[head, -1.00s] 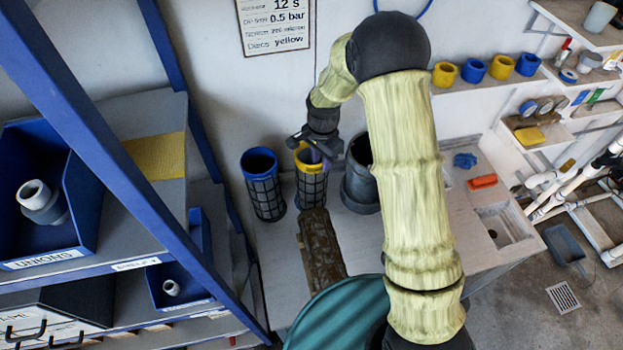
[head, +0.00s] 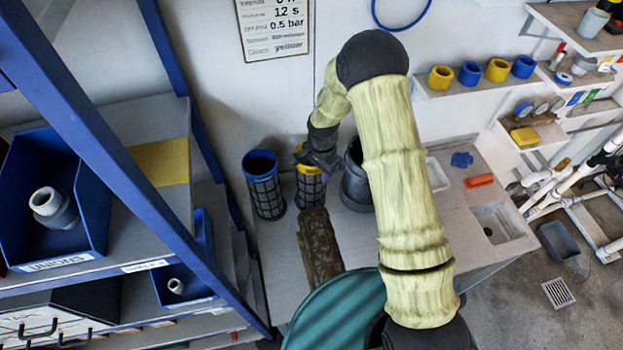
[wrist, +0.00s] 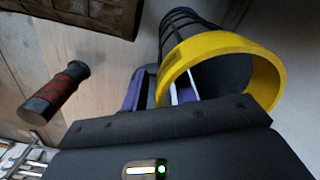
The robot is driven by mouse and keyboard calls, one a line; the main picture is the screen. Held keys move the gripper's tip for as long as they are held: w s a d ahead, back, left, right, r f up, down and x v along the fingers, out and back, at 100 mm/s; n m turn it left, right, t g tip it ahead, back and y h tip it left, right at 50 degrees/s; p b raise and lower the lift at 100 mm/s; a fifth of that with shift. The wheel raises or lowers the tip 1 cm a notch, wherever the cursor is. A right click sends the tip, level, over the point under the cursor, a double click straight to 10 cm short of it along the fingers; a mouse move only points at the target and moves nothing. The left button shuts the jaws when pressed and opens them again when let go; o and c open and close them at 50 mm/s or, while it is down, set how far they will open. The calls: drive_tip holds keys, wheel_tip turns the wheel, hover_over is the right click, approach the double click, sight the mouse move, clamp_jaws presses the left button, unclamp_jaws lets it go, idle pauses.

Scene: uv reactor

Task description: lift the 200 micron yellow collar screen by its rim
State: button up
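The yellow collar screen (head: 311,192) is a dark mesh cylinder with a yellow rim, standing upright on the bench between a blue-rimmed screen and a dark pot. In the wrist view its yellow collar (wrist: 222,50) is large and close. My gripper (wrist: 160,93) is at the near left side of that rim, with one purple-padded finger outside the collar and the other inside its opening. The rim wall lies between the fingers; whether both press on it cannot be told. In the head view my gripper (head: 318,160) covers part of the collar. The mesh is partly hidden.
The blue-rimmed screen (head: 263,186) stands close on the left and the dark pot (head: 357,183) close on the right. Blue shelving (head: 120,150) rises at left; a red-and-black handle (wrist: 57,88) shows in the wrist view.

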clamp_jaws()
idle(1.4)
